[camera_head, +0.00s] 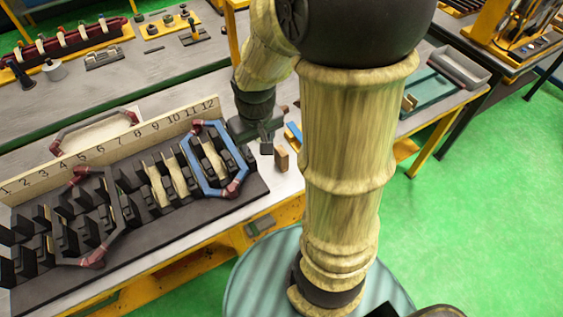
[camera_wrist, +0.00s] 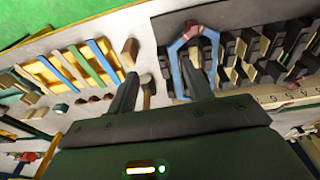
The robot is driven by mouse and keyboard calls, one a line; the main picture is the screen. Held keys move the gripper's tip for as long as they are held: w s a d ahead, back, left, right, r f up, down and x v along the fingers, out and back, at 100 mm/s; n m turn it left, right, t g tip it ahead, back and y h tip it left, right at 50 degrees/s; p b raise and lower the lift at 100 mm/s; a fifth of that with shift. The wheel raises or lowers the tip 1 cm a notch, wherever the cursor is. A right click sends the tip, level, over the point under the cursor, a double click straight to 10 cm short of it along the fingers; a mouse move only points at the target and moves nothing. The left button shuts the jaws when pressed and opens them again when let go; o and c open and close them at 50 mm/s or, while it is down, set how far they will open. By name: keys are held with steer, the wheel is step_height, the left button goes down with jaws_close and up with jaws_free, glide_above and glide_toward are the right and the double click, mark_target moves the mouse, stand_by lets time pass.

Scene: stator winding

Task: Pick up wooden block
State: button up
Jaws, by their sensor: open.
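A small brown wooden block (camera_head: 281,157) stands on the grey table near its front edge, just right of the numbered stator rack, in the head view. In the wrist view the wooden block (camera_wrist: 129,52) lies just beyond the tip of the left finger. My gripper (camera_head: 266,138) hangs over the table close to the block, to its upper left in the head view. In the wrist view my gripper (camera_wrist: 160,82) has its two fingers spread with nothing held between them. The block is apart from the space between the fingers.
The dark stator rack (camera_head: 180,180) with a blue coil (camera_head: 190,160) and numbered board stands left of the block. In the wrist view, a mallet-like tool (camera_wrist: 148,90) lies between the fingers, and blue and wooden strips (camera_wrist: 75,65) lie left of the block.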

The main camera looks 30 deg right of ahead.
steer(key=g+b, duration=0.2)
steer(key=b, duration=0.4)
glide_above(280, 150)
step_height(280, 150, down, 7)
steer(key=shift+s, duration=0.1)
steer(key=shift+f, duration=0.1)
step_height(280, 150, down, 12)
steer(key=shift+r+p, duration=0.25)
steer(key=shift+p, duration=0.45)
steer(key=shift+f, duration=0.25)
steer(key=shift+d+f+p, duration=0.15)
steer(key=shift+f+p, duration=0.15)
steer(key=shift+f, duration=1.05)
steer(key=shift+d+f+p, duration=0.1)
steer(key=shift+f+p, duration=0.2)
steer(key=shift+f, duration=1)
steer(key=shift+s, duration=0.1)
